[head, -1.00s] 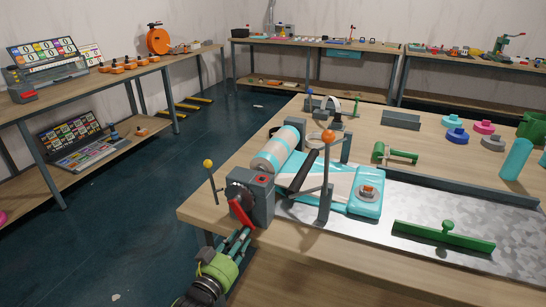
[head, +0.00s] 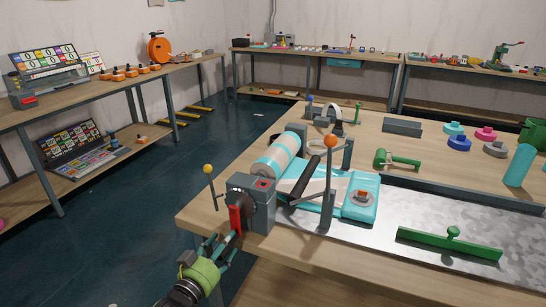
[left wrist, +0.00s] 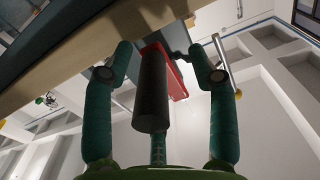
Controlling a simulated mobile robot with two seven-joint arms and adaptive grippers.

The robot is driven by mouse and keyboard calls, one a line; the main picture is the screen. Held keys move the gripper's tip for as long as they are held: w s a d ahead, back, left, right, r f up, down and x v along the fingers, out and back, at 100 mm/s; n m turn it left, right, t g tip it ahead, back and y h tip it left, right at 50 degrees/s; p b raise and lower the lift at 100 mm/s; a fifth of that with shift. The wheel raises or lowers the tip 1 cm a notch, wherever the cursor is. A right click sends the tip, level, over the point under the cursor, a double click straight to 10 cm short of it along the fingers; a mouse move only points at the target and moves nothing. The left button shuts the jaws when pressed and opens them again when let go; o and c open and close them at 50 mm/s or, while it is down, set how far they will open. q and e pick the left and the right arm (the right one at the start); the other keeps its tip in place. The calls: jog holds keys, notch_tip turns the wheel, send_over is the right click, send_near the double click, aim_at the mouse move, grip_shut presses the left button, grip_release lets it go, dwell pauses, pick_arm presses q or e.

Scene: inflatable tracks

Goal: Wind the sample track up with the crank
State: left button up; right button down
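The sample track is a cyan and white band, partly wound as a roll (head: 276,155), with a flat part (head: 359,205) reaching right over the table. The grey crank box (head: 261,203) stands at the table's near left corner with a red crank arm (head: 236,222) hanging almost straight down. My left gripper (head: 229,247) is at the crank's lower end. In the left wrist view, its green fingers (left wrist: 163,62) stand apart on both sides of the dark crank grip (left wrist: 153,95), with visible gaps, beside the red arm (left wrist: 173,75). My right gripper is not in view.
A post with an orange ball (head: 329,170) and a dark roller (head: 305,180) stand by the track. A yellow-knobbed lever (head: 209,172) sticks up left of the crank box. A green bar (head: 449,243) lies on the metal plate. Open floor lies left of the table.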

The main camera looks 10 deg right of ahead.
pick_arm(q)
jog(key=shift+s+d+r, duration=0.1)
jog(key=shift+d+r, duration=0.05)
jog(key=shift+d, duration=0.05)
jog(key=shift+s+a+r+p, duration=0.1)
jog(key=shift+s+a+p, duration=0.25)
jog(key=shift+s+p, duration=0.3)
jog(key=p+v, duration=0.4)
jog(key=v, duration=0.2)
jog(key=shift+s+a, duration=0.15)
jog(key=shift+a, duration=0.05)
